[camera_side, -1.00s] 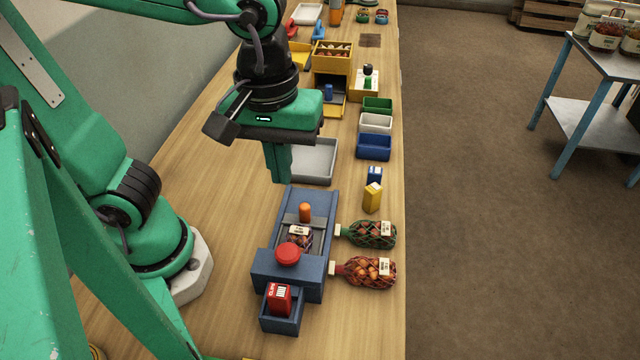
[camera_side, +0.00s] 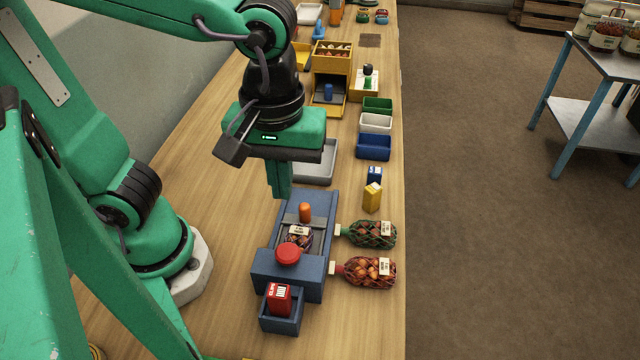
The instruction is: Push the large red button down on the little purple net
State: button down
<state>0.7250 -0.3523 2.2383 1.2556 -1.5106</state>
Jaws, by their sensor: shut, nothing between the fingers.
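The large red button (camera_side: 288,254) is a round knob on top of the front crosspiece of a blue press-like station (camera_side: 323,222). The little purple net (camera_side: 300,235) lies in the station just behind the button, with a white label on it; the button partly hides it. My gripper (camera_side: 279,190) is shut and empty, pointing straight down. It hangs near the station's back left corner, behind the button and apart from it.
An orange peg (camera_side: 305,211) stands behind the purple net. A red box (camera_side: 279,298) sits in a blue bin at the station's front. Green (camera_side: 375,234) and red (camera_side: 367,272) net sacks lie to the right. Yellow (camera_side: 372,197) and blue cartons stand behind them. The table left of the station is clear.

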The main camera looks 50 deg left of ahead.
aim_at(288, 250)
notch_tip(288, 250, down, 12)
jog(key=shift+f, duration=0.25)
dwell(0.4)
jog(key=shift+f, duration=0.1)
jog(key=shift+f, duration=1.1)
jog(key=shift+r, duration=0.1)
notch_tip(288, 250, up, 14)
dwell(0.6)
jog(key=shift+r, duration=0.1)
jog(key=shift+a, duration=0.1)
dwell(0.4)
